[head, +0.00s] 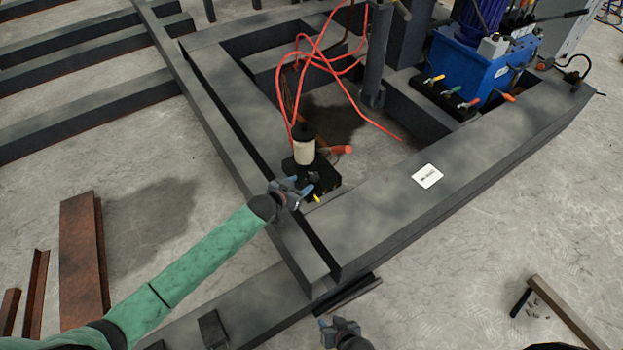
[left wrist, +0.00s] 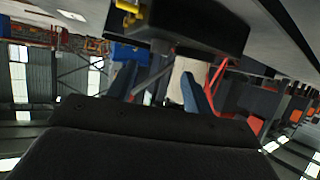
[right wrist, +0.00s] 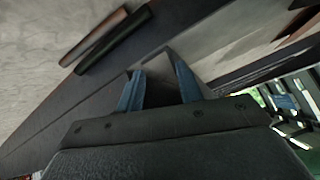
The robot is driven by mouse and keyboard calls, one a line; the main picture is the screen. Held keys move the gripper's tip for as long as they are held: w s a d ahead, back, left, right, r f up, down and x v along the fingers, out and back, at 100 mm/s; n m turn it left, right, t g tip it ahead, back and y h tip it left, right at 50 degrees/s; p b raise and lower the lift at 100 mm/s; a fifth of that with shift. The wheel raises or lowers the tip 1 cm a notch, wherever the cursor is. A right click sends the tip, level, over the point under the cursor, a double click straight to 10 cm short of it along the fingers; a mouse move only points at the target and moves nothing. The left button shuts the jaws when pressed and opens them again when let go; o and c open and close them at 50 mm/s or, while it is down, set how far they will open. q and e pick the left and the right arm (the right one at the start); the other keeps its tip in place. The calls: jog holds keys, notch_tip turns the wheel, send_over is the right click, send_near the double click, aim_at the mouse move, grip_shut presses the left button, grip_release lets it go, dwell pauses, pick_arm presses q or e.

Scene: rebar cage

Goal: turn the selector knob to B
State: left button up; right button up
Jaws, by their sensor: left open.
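A black valve block (head: 320,180) with a white, black-capped cylinder (head: 304,150) sits inside the near corner of the dark steel frame. A small dark part on the block's top may be the selector knob (head: 313,176); its lettering and pointing direction are too small to read. My left gripper (head: 301,187) is open and empty, close to the block's near left side. In the left wrist view the black block (left wrist: 205,25) lies just beyond the open fingers (left wrist: 157,82). My right gripper (head: 340,326) is low in the head view, away from the block, with its fingers apart (right wrist: 156,72) and empty.
Red hoses (head: 320,60) loop above the block, and a red-ended fitting (head: 341,150) sticks out beside it. Steel beams (head: 380,215) surround the block. A blue pump unit (head: 468,70) stands at the back right. A white label plate (head: 427,176) lies on the right beam.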

aim_at(313, 176)
pick_arm(q)
jog(key=x, duration=0.3)
jog(key=shift+w+d, duration=0.15)
jog(key=shift+w, duration=0.05)
jog(key=x, duration=0.3)
jog(key=shift+w+d+f+b, duration=0.1)
jog(key=shift+b, duration=0.3)
jog(key=shift+w+d+f, duration=0.15)
jog(key=shift+w+d, duration=0.05)
jog(key=shift+w, duration=0.1)
pick_arm(e)
jog(key=w+r+t, duration=0.2)
jog(key=w+r, duration=0.2)
jog(key=shift+w+a+r, duration=0.2)
jog(key=shift+w+a, duration=0.15)
jog(key=shift+y, duration=0.3)
pick_arm(q)
jog(key=c, duration=1)
jog(key=shift+o, duration=0.2)
